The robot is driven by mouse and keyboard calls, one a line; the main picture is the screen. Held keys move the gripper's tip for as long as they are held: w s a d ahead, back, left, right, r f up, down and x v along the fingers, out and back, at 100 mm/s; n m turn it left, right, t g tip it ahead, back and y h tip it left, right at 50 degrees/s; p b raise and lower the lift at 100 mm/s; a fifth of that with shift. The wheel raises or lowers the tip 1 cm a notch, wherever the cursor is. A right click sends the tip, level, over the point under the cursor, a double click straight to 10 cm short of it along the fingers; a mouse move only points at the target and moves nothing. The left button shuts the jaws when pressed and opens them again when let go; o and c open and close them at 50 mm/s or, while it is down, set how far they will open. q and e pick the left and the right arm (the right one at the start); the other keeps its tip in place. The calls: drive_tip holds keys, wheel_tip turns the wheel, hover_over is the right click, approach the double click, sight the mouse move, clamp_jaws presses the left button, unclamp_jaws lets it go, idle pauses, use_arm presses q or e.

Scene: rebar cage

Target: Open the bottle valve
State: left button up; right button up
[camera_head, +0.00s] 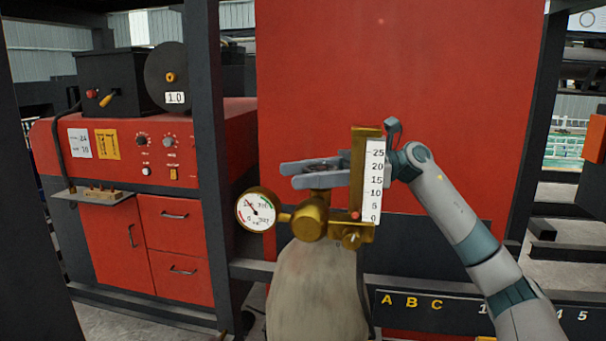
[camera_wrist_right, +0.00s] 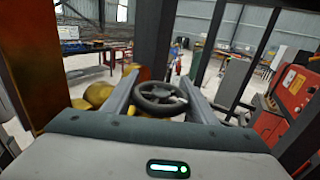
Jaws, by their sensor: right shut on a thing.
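A gas bottle (camera_head: 316,295) with a pale, worn body stands upright in front of a red panel. On its top is a brass valve body (camera_head: 309,222), with a round gauge (camera_head: 256,210) on its left and a brass flow meter with a white scale (camera_head: 373,180) on its right. The dark valve handwheel (camera_wrist_right: 160,97) shows between the fingers in the right wrist view. My right gripper (camera_head: 292,175) reaches in from the right, behind the flow meter, and is shut on the handwheel. In the head view its fingers partly hide the wheel. My left gripper is out of view.
A red welding machine (camera_head: 175,225) with knobs, drawers and a small shelf stands at the left. A dark post (camera_head: 207,150) rises between it and the bottle. A dark rail marked with letters and numbers (camera_head: 455,308) runs low on the right.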

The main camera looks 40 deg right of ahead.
drive_tip(key=n+g, duration=0.1)
drive_tip(key=g, duration=0.1)
drive_tip(key=n+g+y, duration=0.1)
drive_tip(key=shift+s+r+n+g, duration=0.1)
drive_tip(key=shift+s+n+g, duration=0.2)
drive_tip(key=shift+g, duration=0.1)
drive_tip(key=n+g, duration=0.1)
drive_tip(key=g, duration=0.1)
drive_tip(key=n+g, duration=0.1)
drive_tip(key=g, duration=0.1)
drive_tip(key=shift+s+a+n, duration=0.1)
drive_tip(key=shift+s+n, duration=0.2)
drive_tip(key=shift+s, duration=0.05)
drive_tip(key=n+g+b, duration=0.1)
drive_tip(key=g, duration=0.1)
drive_tip(key=n+g, duration=0.1)
drive_tip(key=shift+s+g+h+b, duration=0.3)
drive_tip(key=shift+s+g+b, duration=0.05)
drive_tip(key=shift+g+b, duration=0.05)
drive_tip(key=shift+s+d+n+g+h+b, duration=0.1)
drive_tip(key=shift+s+n+g+h+b, duration=0.2)
drive_tip(key=shift+n+g+b, duration=0.4)
drive_tip(key=shift+s+d+n+g+h+b, duration=0.1)
drive_tip(key=shift+n+g+h+b, duration=0.4)
drive_tip(key=shift+g, duration=0.4)
drive_tip(key=o, duration=1)
drive_tip(key=shift+o, duration=0.2)
